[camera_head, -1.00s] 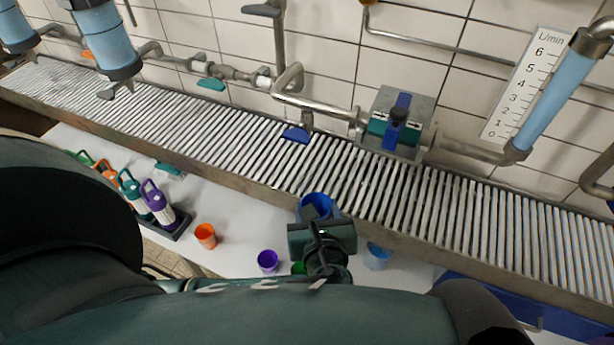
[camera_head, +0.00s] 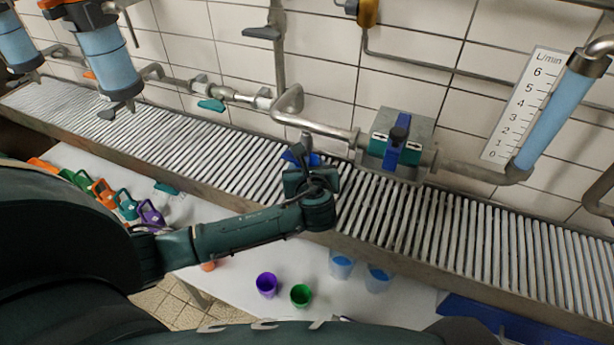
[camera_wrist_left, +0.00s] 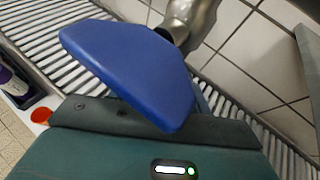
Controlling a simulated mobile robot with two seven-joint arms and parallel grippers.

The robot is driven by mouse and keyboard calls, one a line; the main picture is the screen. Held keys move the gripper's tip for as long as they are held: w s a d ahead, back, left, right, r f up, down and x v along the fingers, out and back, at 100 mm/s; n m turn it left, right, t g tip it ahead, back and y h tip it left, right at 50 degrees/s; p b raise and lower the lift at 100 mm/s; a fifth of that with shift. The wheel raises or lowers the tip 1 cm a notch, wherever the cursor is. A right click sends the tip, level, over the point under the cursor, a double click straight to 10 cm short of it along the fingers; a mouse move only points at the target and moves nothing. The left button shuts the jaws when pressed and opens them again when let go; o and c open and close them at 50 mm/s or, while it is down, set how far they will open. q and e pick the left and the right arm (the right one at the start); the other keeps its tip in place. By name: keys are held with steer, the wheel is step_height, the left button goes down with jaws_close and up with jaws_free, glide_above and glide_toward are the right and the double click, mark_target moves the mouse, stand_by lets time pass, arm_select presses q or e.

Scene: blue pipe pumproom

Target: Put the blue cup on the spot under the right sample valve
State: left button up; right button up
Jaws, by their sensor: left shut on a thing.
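My left gripper (camera_head: 308,180) is over the slatted grating, right below the blue-handled sample valve at the right. It is shut on the blue cup (camera_head: 315,159), which is mostly hidden by the gripper and shows only as a small blue patch. In the left wrist view, the valve's blue handle (camera_wrist_left: 135,65) fills the middle, close to the camera, and covers the fingertips and most of the cup (camera_wrist_left: 201,98). I cannot tell whether the cup touches the grating. The spot under the valve is hidden. My right gripper is not in view.
Two light-blue cups (camera_head: 342,265) (camera_head: 378,278), a purple cup (camera_head: 267,285) and a green cup (camera_head: 301,296) stand on the white table. A teal-handled valve (camera_head: 211,105) is further left. The grating (camera_head: 440,220) is clear to the right.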

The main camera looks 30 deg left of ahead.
arm_select(q)
step_height(320, 180, down, 3)
steer(key=shift+f, duration=0.15)
steer(key=o, duration=1)
steer(key=shift+o, duration=0.2)
